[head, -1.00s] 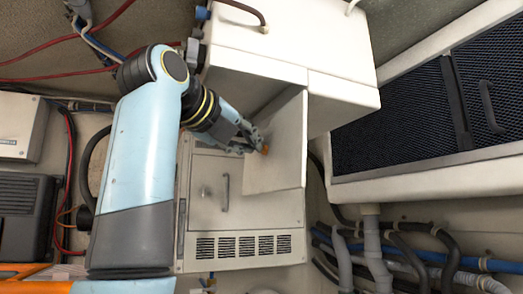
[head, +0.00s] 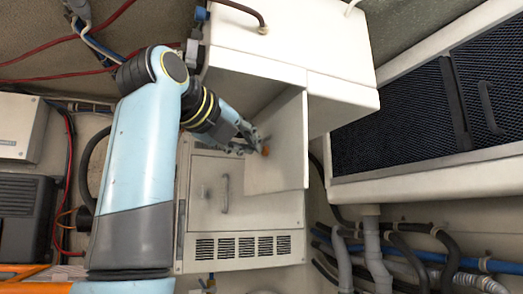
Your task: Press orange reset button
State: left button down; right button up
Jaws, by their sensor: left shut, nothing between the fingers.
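The orange button (head: 265,151) sits on the pale panel (head: 283,165) under the white cabinet, close to the panel's left side. It is small in the head view. My left gripper (head: 257,145) is shut and empty, with its fingertips right beside the button at its upper left. I cannot tell whether the tips touch the button. My right gripper is not in view.
The white cabinet (head: 300,40) juts out above my gripper. A lower door with a handle (head: 224,193) and vent slots is below. Dark mesh panels (head: 392,125) are at the right, with hoses (head: 400,243) beneath. Red cables (head: 80,37) run at upper left.

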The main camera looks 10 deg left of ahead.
pick_arm(q)
jog(key=shift+s+a, duration=0.4)
jog(key=shift+a, duration=0.2)
jog(key=shift+s+a+r+p, duration=0.1)
jog(key=shift+s+a+p, duration=0.15)
jog(key=shift+s+a, duration=0.35)
jog(key=shift+s+a+r+p, duration=0.1)
jog(key=shift+s+a+p, duration=0.2)
jog(key=shift+a, duration=0.45)
jog(key=shift+s+a+r+p, duration=0.1)
jog(key=shift+s+a+p, duration=0.05)
jog(key=shift+s+a, duration=0.45)
jog(key=shift+w, duration=0.1)
